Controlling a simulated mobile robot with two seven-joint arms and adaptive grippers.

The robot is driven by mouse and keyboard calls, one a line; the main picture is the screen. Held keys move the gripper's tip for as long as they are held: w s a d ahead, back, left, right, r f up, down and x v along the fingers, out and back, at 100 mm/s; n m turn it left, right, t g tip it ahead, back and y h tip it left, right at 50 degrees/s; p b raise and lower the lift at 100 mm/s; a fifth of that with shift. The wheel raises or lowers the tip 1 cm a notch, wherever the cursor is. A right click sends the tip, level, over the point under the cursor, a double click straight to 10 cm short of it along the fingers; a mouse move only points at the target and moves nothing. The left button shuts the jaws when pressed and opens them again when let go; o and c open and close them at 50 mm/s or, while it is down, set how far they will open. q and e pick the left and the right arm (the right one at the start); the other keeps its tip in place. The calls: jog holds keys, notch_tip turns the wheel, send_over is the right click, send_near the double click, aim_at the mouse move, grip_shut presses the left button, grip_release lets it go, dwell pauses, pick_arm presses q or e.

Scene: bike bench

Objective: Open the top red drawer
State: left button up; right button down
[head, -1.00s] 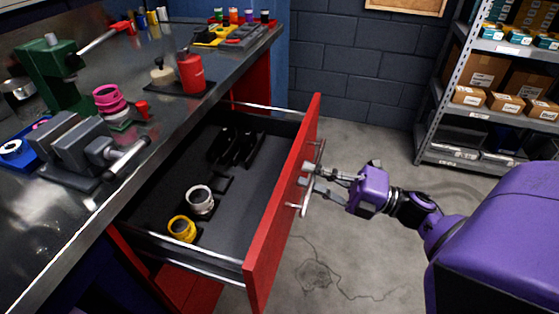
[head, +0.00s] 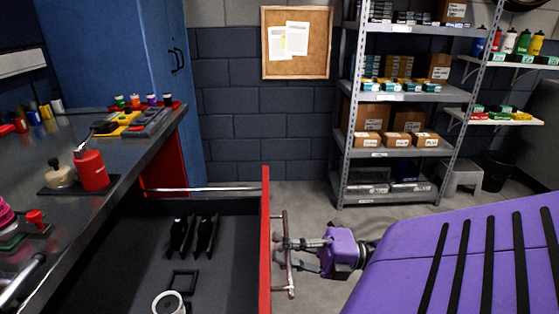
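The red drawer (head: 265,228) under the workbench is pulled well out, and its dark interior shows. Its metal bar handle (head: 286,224) is on the outer side of the red front. My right gripper (head: 284,253) is at this handle, with its fingers parted and one finger overlapping the bar. I cannot tell whether the fingers touch the bar. Black holders (head: 192,236) and a pale ring (head: 168,302) lie inside the drawer. My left gripper is not in view.
The workbench top (head: 118,160) carries a red bottle (head: 91,170) and several small items. A blue cabinet (head: 110,55) stands behind it. A grey shelf unit (head: 402,147) with boxes stands at the back right. Floor between drawer and shelf is clear.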

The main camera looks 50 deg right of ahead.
jog(key=c, duration=2.5)
grip_release()
jog(key=shift+f, duration=0.2)
jog(key=o, duration=0.6)
jog(key=shift+o, duration=0.3)
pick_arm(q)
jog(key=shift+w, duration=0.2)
pick_arm(e)
jog(key=v, duration=1.2)
